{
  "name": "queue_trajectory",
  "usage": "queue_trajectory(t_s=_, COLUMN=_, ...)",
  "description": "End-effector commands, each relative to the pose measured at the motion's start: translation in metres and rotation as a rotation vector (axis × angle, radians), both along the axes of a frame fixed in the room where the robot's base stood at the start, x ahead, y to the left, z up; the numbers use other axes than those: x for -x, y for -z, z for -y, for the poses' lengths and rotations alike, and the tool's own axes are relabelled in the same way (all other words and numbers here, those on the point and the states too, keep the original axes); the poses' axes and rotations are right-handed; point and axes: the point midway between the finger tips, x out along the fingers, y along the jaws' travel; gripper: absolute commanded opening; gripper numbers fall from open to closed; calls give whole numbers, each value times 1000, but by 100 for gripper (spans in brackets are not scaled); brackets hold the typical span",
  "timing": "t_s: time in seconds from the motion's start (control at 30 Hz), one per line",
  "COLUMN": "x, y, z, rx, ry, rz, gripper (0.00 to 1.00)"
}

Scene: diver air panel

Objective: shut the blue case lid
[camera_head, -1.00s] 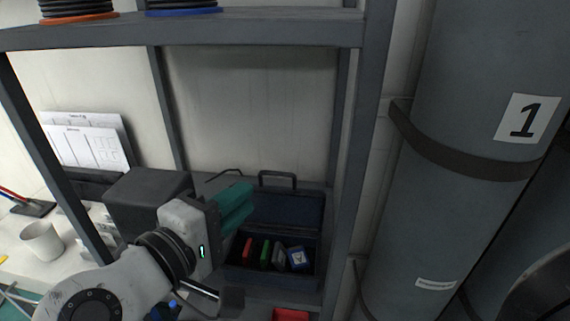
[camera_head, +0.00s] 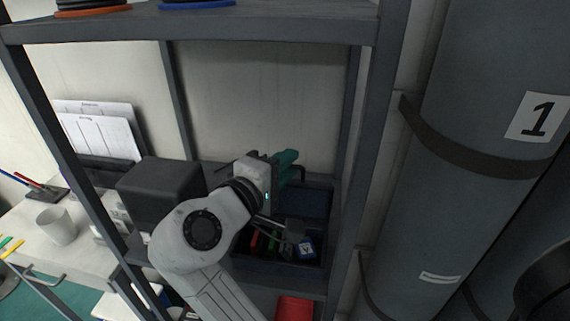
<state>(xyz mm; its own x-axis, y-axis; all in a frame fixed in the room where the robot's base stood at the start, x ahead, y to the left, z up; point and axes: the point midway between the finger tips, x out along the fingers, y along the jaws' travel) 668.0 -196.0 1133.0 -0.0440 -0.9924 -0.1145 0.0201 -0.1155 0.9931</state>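The blue case (camera_head: 288,278) stands open on the shelf. Its dark blue lid (camera_head: 317,206) is raised at the back, and a dark handle (camera_head: 301,170) shows at the lid's top edge. My arm hides the left part of the case and lid.
A dark box (camera_head: 160,190) stands left of my gripper. A shelf post (camera_head: 357,170) rises close on the right, with a large grey cylinder (camera_head: 470,130) beyond it. An upper shelf (camera_head: 200,27) spans above. A red item (camera_head: 294,307) lies in front of the case.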

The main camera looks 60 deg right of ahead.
Motion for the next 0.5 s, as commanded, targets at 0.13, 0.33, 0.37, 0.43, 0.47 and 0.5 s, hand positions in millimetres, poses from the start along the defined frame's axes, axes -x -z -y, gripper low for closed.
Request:
queue_trajectory(t_s=0.13, x=0, y=0, z=0, rx=0, ry=0, rz=0, gripper=13)
queue_trajectory(t_s=0.33, x=0, y=0, z=0, rx=0, ry=0, rz=0, gripper=0)
queue_trajectory(t_s=0.37, x=0, y=0, z=0, rx=-1, ry=0, rz=0, gripper=0)
queue_trajectory(t_s=0.43, x=0, y=0, z=0, rx=-1, ry=0, rz=0, gripper=0)
queue_trajectory(t_s=0.47, x=0, y=0, z=0, rx=-1, ry=0, rz=0, gripper=0)
queue_trajectory(t_s=0.5, x=0, y=0, z=0, rx=-1, ry=0, rz=0, gripper=0)
